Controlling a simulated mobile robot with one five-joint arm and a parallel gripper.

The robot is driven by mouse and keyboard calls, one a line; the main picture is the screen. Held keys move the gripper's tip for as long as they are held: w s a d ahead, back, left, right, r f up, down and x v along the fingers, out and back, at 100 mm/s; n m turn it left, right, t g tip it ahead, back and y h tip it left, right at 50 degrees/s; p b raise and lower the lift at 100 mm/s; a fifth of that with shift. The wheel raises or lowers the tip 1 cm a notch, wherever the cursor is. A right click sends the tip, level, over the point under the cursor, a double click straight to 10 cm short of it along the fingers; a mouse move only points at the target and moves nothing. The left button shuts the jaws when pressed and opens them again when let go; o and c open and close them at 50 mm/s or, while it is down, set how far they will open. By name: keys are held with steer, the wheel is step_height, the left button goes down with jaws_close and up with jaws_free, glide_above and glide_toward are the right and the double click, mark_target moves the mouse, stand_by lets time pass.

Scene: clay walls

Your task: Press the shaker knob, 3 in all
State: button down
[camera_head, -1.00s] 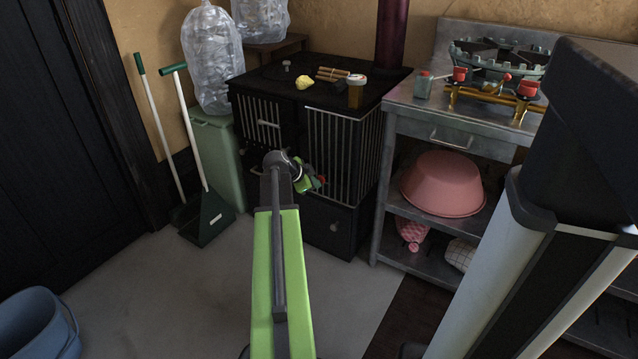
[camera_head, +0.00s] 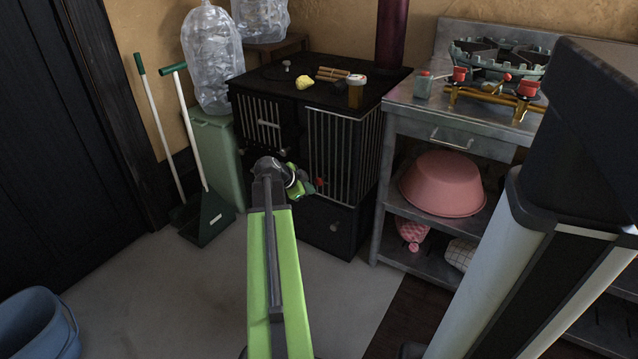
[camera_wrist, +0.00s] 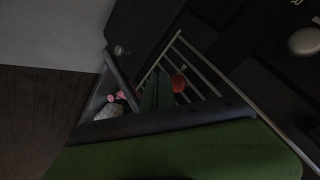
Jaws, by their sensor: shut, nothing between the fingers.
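The black stove (camera_head: 345,205) stands at the back with barred fronts. A round red knob (camera_head: 319,182), which may be the shaker knob, shows on its front low beside the bars. It also shows in the wrist view as a red ball (camera_wrist: 178,83) close to the bars. My gripper (camera_head: 305,190) is shut and empty just left of the red knob in the head view. In the wrist view its green fingers (camera_wrist: 157,90) end right beside the knob. I cannot tell whether they touch it.
A pale knob (camera_head: 334,227) sits on the stove's lower drawer. A lemon (camera_head: 304,83) and a jar (camera_head: 356,92) are on the stove top. A metal bench (camera_head: 450,128) with a pink basin (camera_head: 443,184) stands right; a green bin (camera_head: 213,150) stands left. The floor before the stove is clear.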

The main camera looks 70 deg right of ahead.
steer(key=shift+w+a, duration=0.3)
steer(key=shift+a, duration=0.75)
steer(key=shift+w+a, duration=0.25)
steer(key=shift+a, duration=0.75)
stand_by(0.9)
steer(key=a, duration=0.2)
steer(key=w+a, duration=0.1)
steer(key=shift+a+r+p, duration=0.35)
steer(key=s+d, duration=0.2)
steer(key=d, duration=0.6)
steer(key=shift+s+d, duration=0.2)
steer(key=shift+d, duration=0.1)
steer(key=shift+f, duration=0.1)
stand_by(1.5)
